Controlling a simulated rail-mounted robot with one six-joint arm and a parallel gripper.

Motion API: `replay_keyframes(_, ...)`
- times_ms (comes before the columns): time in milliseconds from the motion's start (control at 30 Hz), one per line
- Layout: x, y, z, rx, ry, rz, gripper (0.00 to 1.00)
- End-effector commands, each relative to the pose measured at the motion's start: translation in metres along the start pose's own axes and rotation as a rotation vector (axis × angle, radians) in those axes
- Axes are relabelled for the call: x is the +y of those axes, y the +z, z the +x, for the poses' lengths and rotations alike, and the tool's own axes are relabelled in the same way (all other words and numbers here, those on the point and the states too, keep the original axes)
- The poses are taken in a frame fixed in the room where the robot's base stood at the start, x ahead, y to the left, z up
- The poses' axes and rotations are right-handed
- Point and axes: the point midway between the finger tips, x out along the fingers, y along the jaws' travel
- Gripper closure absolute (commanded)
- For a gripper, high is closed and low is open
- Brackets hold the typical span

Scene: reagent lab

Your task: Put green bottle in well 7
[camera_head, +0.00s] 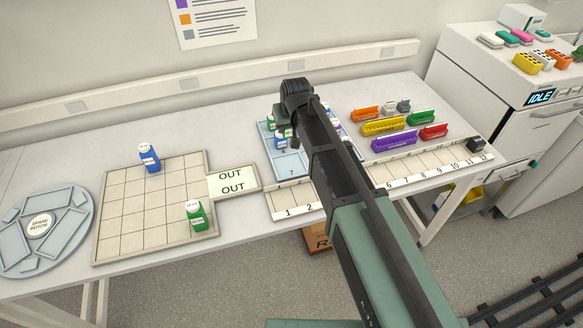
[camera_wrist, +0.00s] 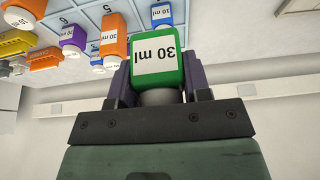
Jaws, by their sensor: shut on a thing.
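A green bottle (camera_wrist: 156,58) with a white "30 ml" label is held between the two fingers of my gripper (camera_wrist: 158,80) in the wrist view. The light-blue tray of numbered wells (camera_head: 284,158) stands mid-table in the head view. Its well 7 (camera_head: 292,171), at the near left, shows bare. My gripper is over the tray's far left part, and my arm hides much of the tray. The held bottle is hard to make out in the head view. Another green bottle (camera_head: 197,216) stands on the beige grid board.
A blue bottle (camera_head: 149,158) stands on the beige grid board (camera_head: 150,205). Coloured racks (camera_head: 394,142) lie right of my arm. A numbered strip (camera_head: 285,207) runs along the front. Several bottles stand in the tray, including orange (camera_wrist: 114,34) and blue (camera_wrist: 162,14) ones.

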Motion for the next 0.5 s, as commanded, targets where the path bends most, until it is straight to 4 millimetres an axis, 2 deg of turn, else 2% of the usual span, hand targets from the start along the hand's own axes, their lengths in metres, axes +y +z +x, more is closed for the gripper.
replay_keyframes(33, 0.0, 0.015, 0.035, 0.0, 0.0, 0.0, 0.79)
replay_keyframes(200, 0.0, 0.036, 0.087, 0.0, 0.0, 0.0, 0.79)
replay_keyframes(300, 0.0, 0.041, 0.1, 0.0, 0.0, 0.0, 0.79)
replay_keyframes(433, 0.0, 0.04, 0.097, 0.0, 0.0, 0.0, 0.79)
replay_keyframes(500, 0.0, 0.043, 0.103, 0.0, 0.0, 0.0, 0.79)
